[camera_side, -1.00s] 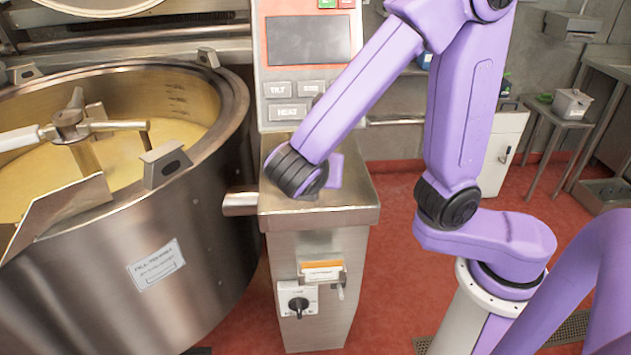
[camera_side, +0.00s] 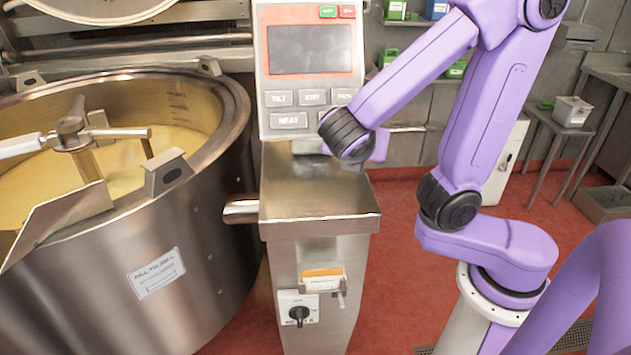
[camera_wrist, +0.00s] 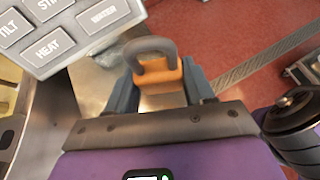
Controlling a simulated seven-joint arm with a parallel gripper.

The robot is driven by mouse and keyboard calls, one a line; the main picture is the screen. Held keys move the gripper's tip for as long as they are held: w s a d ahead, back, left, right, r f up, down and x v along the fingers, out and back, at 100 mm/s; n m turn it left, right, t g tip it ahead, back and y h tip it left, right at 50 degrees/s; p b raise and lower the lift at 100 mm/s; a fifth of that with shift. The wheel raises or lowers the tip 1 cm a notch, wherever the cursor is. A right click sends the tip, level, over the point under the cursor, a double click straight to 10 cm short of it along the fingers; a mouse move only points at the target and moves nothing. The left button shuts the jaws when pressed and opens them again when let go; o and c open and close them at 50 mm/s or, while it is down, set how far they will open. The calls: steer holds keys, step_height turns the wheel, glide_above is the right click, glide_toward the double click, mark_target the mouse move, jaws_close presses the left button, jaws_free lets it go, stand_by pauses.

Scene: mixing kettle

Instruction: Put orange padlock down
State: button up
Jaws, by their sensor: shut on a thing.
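The orange padlock (camera_wrist: 162,82) has a grey shackle and shows in the wrist view. My gripper (camera_wrist: 158,88) is shut on its body, with one blue-grey finger on each side. The shackle points away from the gripper, toward the top of the picture. In the side view my purple arm's wrist end is in front of the lower right of the control panel (camera_side: 310,55), above the back of the steel pedestal top (camera_side: 315,195). The padlock and the fingers are hidden there behind my arm.
The large steel kettle (camera_side: 130,250) with its mixer stands left of the pedestal. A handle with an orange label (camera_side: 323,273) and a black rotary switch (camera_side: 299,312) are on the pedestal's front. Most of the pedestal top is bare. Shelves with green boxes (camera_side: 395,10) stand behind.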

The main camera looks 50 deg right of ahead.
steer(key=w+f, duration=0.4)
steer(key=w, duration=0.1)
steer(key=w+f, duration=0.2)
steer(key=w, duration=0.1)
steer(key=shift+w+a+f, duration=0.2)
steer(key=shift+a+f, duration=0.1)
steer(key=shift+a, duration=0.05)
steer(key=shift+w+a+f, duration=0.1)
steer(key=shift+w+f, duration=0.65)
steer(key=shift+f, duration=1.55)
steer(key=shift+f, duration=0.1)
steer(key=o, duration=1)
steer(key=shift+o, duration=0.2)
